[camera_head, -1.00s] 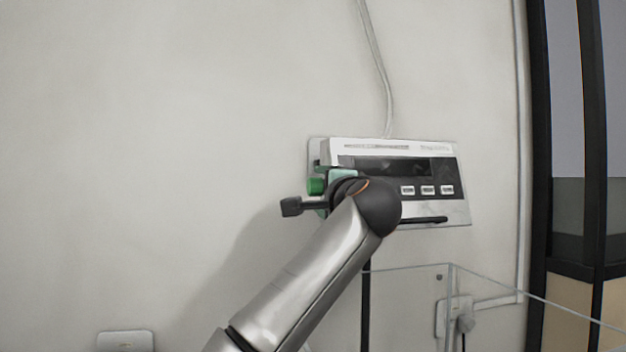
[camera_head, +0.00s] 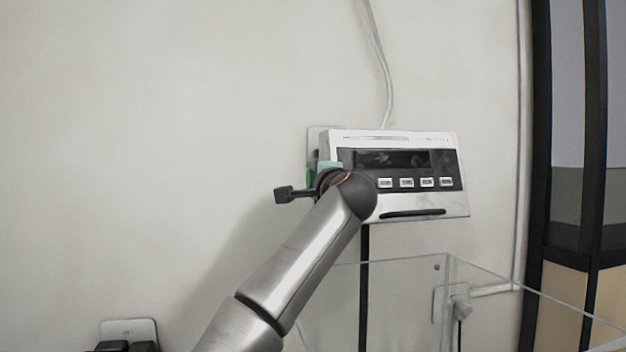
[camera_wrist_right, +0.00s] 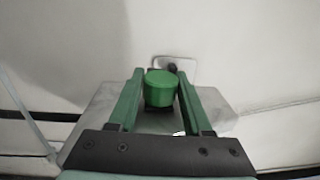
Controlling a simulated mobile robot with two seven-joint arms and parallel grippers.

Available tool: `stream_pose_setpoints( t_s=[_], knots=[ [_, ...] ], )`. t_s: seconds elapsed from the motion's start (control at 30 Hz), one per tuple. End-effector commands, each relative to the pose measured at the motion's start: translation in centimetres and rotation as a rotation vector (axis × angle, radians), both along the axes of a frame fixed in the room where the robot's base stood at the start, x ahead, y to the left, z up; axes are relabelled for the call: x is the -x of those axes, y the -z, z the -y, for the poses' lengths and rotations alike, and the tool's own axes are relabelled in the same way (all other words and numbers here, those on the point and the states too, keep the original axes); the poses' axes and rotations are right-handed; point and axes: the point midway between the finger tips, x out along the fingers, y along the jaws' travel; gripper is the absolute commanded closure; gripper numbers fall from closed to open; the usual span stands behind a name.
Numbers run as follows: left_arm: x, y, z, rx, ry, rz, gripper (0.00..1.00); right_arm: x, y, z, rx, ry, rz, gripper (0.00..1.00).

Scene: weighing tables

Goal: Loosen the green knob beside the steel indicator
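The steel indicator (camera_head: 450,203) is mounted on the wall, with a dark display and a row of buttons. The green knob (camera_head: 310,178) shows as a narrow green strip at its left side, mostly hidden by my right gripper (camera_head: 324,173). In the right wrist view the round green knob (camera_wrist_right: 160,90) lies between the two green fingers of my right gripper (camera_wrist_right: 160,74). The fingers are apart, one on each side of the knob, with what look like narrow gaps. Contact at the tips is hard to judge. My left gripper is not in view.
A cable (camera_head: 380,55) runs up the wall from the indicator. A clear glass-like case (camera_head: 400,300) stands below it at the right. A wall plate with dark plug-like shapes (camera_head: 128,330) is at bottom left. The wall left of the indicator is bare.

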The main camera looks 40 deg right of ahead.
Motion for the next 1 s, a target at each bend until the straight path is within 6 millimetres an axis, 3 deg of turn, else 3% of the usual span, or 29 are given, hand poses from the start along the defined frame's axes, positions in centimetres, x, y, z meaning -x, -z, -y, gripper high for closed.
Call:
stream_pose_setpoints(
  t_s=[0.07,0.4,0.67,1.0],
  knots=[
    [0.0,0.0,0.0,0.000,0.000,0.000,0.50,0.0,0.0,0.0,0.000,0.000,0.000,0.61],
    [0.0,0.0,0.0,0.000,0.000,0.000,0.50,0.0,0.0,0.0,0.000,-0.001,0.000,0.99],
    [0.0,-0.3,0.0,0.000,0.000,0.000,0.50,0.0,-0.1,0.0,-0.003,-0.001,-0.008,1.00],
    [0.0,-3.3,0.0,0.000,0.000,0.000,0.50,0.0,-0.5,0.0,-0.074,-0.001,-0.138,1.00]
  ],
)
